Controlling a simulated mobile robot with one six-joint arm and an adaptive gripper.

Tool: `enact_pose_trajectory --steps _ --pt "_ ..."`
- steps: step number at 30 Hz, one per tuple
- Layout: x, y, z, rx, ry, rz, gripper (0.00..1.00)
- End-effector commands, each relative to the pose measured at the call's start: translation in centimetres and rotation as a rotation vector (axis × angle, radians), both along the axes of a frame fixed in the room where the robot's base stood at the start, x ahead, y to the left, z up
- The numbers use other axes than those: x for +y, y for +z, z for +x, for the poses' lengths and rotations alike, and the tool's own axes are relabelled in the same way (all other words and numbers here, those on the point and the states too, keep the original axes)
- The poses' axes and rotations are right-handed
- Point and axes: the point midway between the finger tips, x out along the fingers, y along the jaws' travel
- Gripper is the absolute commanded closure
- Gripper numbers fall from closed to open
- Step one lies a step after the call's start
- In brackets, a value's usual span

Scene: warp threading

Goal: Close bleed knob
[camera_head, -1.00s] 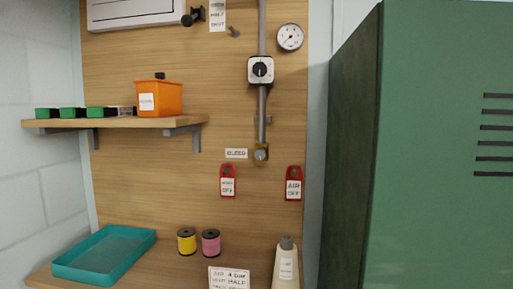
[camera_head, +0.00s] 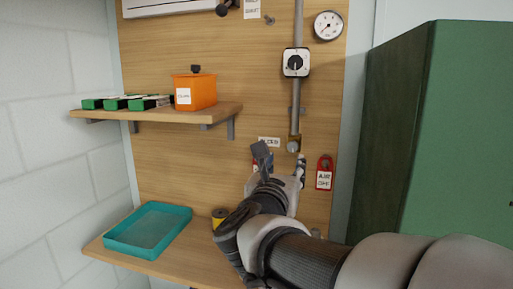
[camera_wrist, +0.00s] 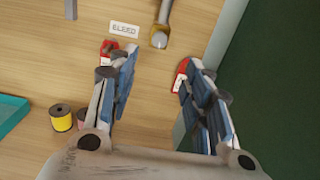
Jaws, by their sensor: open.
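The bleed knob (camera_head: 293,146) is a small round brass-grey fitting at the lower end of the vertical grey pipe (camera_head: 297,90) on the wooden panel. In the wrist view the knob (camera_wrist: 159,40) shows beyond the fingertips, roughly between them. A white BLEED label (camera_wrist: 124,29) is left of it, and this label (camera_head: 268,141) also shows in the head view. My gripper (camera_head: 281,158) is open and empty, just below the knob in the picture. In the wrist view my gripper (camera_wrist: 162,58) has its fingers wide apart, with neither seen touching the knob.
A red AIR OFF tag (camera_head: 324,178) hangs right of my gripper; another red tag (camera_wrist: 108,47) is partly hidden by the left finger. A shelf (camera_head: 222,111) bears an orange bin (camera_head: 194,92). A green cabinet (camera_head: 460,110) stands close on the right. A teal tray (camera_head: 150,229) sits below.

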Motion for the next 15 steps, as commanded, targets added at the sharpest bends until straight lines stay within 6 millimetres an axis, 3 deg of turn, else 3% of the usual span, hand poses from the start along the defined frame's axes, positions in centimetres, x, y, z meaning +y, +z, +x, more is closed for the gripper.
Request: enact_pose_trajectory --steps 15 --pt "-3.5 0.0 10.6 0.001 -0.001 -0.004 0.55"
